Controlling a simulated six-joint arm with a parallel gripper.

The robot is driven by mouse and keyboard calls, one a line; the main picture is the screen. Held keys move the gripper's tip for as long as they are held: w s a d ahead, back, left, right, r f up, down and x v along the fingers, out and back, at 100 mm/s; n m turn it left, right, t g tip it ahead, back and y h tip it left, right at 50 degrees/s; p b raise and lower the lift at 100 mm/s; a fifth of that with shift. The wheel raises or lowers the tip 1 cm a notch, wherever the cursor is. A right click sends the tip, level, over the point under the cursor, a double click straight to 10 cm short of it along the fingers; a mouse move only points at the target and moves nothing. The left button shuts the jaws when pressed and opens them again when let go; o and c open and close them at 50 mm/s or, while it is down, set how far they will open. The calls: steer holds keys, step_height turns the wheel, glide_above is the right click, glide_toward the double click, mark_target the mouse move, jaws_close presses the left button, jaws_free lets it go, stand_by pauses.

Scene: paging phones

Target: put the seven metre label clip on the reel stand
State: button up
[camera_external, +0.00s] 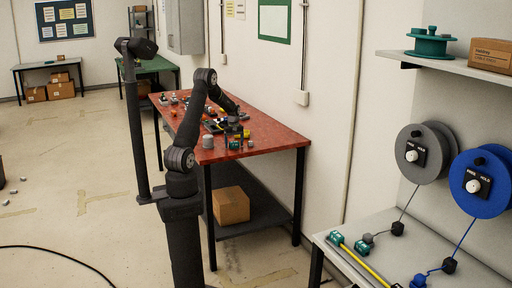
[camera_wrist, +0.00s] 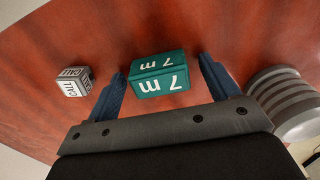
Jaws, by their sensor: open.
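The seven metre label clip (camera_wrist: 158,75) is a green block with white "7 m" lettering, upside down in the wrist view. It rests on the red table top (camera_wrist: 200,25). My gripper (camera_wrist: 161,68) is open, with one blue finger on each side of the clip; I cannot tell if either touches it. In the external view my arm reaches down over the red table, and its fingers are too small to make out. At right, a grey reel (camera_external: 431,139) and a blue reel (camera_external: 487,172) hang above a pale bench (camera_external: 389,225); I cannot tell which part is the reel stand.
A grey block labelled "CALL" (camera_wrist: 74,82) lies left of the clip. A ridged grey cylinder (camera_wrist: 287,103) stands close by my right finger. Several small parts crowd the red table. Small green blocks (camera_external: 362,245) and a yellow strip (camera_external: 362,262) lie on the bench.

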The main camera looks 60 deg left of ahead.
mark_target(234, 142)
steer(key=c, duration=1)
steer(key=shift+c, duration=0.2)
steer(key=shift+r, duration=0.15)
steer(key=shift+r, duration=0.25)
step_height(234, 142, up, 4)
steer(key=shift+d+f, duration=0.1)
steer(key=w+d+r, duration=0.2)
steer(key=d+r, duration=0.4)
steer(key=d, duration=0.5)
steer(key=w+d+f+m, duration=0.1)
steer(key=d+f+m, duration=0.7)
steer(key=d, duration=0.6)
steer(key=w+d+f+m, duration=0.2)
steer(key=d+f+m, duration=0.7)
steer(key=d, duration=0.6)
steer(key=shift+w+f, duration=0.25)
steer(key=shift+f, duration=0.7)
